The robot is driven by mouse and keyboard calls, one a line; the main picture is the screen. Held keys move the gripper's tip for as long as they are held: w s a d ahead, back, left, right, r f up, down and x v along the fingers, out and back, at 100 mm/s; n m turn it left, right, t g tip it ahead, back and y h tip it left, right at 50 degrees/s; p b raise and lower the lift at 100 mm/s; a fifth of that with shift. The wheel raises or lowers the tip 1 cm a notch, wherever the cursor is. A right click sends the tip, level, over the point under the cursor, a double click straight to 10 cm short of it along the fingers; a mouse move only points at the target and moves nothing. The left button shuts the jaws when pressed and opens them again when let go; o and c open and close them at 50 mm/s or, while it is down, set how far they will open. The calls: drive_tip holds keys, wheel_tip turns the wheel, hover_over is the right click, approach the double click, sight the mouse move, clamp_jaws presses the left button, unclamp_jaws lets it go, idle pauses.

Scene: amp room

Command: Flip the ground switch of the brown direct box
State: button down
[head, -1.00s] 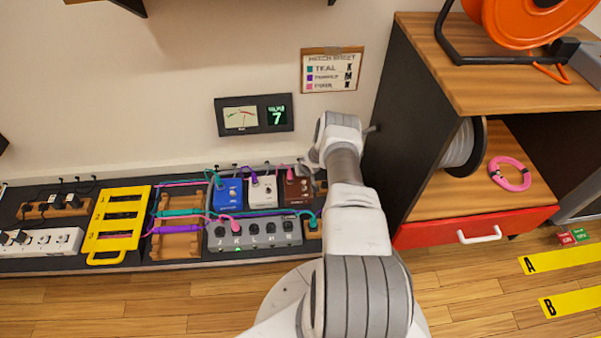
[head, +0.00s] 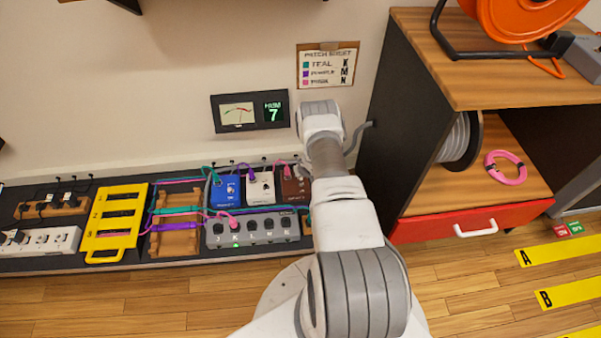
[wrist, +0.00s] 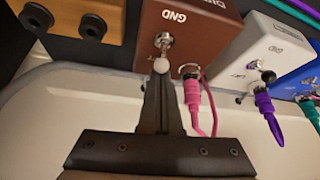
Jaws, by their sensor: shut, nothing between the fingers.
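The brown direct box (wrist: 200,22) fills the top middle of the wrist view, its GND label upside down. It also shows in the head view (head: 296,190), partly behind my arm. Its ground switch (wrist: 163,42) is a metal toggle with a white tip, pointing down the wrist picture. My gripper (wrist: 160,78) is shut and empty, its fingertips right at the white tip. I cannot tell whether they touch it. In the head view my arm hides the fingers. A pink plug (wrist: 192,90) sits in the box just right of the fingers.
Beside the brown box stand a white box (wrist: 245,52) with a purple plug (wrist: 265,105) and a blue box (head: 226,190). A wooden block (wrist: 70,20) with black knobs is at the left in the wrist view. A wooden cabinet (head: 480,75) stands right of my arm.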

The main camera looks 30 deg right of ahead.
drive_tip(key=shift+s+a+r+t+h+p, duration=0.15)
drive_tip(key=shift+s+t+h+p, duration=0.1)
drive_tip(key=shift+t+p, duration=0.3)
drive_tip(key=shift+s+a+f+t+h+p, duration=0.1)
drive_tip(key=shift+s+t+h+p, duration=0.15)
drive_tip(key=shift+t+p, duration=0.25)
idle(0.4)
drive_tip(key=shift+s+r, duration=0.1)
drive_tip(key=shift+s, duration=0.05)
drive_tip(key=shift+s+a, duration=0.3)
drive_tip(key=shift+s, duration=0.2)
drive_tip(key=shift+w, duration=0.1)
drive_tip(key=shift+w+d+f+b, duration=0.35)
drive_tip(key=shift+w+b, duration=0.2)
drive_tip(key=shift+b, duration=0.55)
drive_tip(key=shift+w, duration=0.15)
